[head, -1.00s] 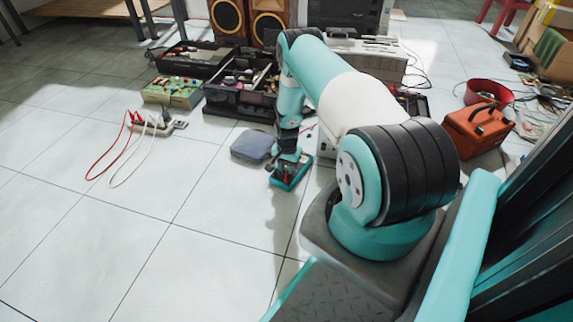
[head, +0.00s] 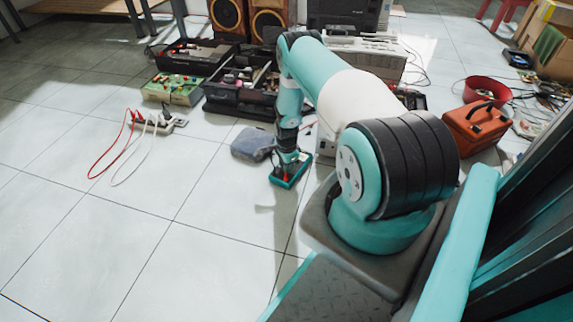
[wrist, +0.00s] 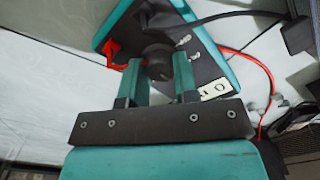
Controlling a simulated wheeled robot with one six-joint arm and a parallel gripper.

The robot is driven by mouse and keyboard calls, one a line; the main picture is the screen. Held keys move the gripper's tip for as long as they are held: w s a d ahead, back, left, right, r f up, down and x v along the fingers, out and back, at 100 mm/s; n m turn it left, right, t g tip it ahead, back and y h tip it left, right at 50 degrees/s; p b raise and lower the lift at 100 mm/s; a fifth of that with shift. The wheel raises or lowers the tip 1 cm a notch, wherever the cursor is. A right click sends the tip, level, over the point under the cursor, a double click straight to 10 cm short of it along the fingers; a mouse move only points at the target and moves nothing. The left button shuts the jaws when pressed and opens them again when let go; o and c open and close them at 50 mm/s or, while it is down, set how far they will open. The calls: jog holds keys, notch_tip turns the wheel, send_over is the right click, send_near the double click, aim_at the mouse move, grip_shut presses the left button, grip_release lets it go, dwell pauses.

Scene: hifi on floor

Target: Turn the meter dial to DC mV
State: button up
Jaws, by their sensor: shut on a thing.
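The meter (head: 290,172) is a teal-edged box with a dark face, lying on the floor tiles below my arm in the head view. In the wrist view the meter (wrist: 217,62) lies tilted across the top, with a red plug at its left and small switches or terminals on its face. Its dark round dial (wrist: 158,58) sits between the two teal fingers of my gripper (wrist: 160,72). The gripper is shut on the dial. The dial's markings and pointer cannot be read, and the head view mostly hides the gripper (head: 291,160) behind my wrist.
A power strip (head: 160,123) with red and white leads is further left. The front left floor is clear.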

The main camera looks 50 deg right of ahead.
dwell(0.5)
jog(key=o, duration=0.9)
jog(key=shift+o, duration=0.2)
notch_tip(320, 180, up, 18)
jog(key=p, duration=0.8)
jog(key=shift+f+p, duration=0.25)
jog(key=shift+p, duration=0.1)
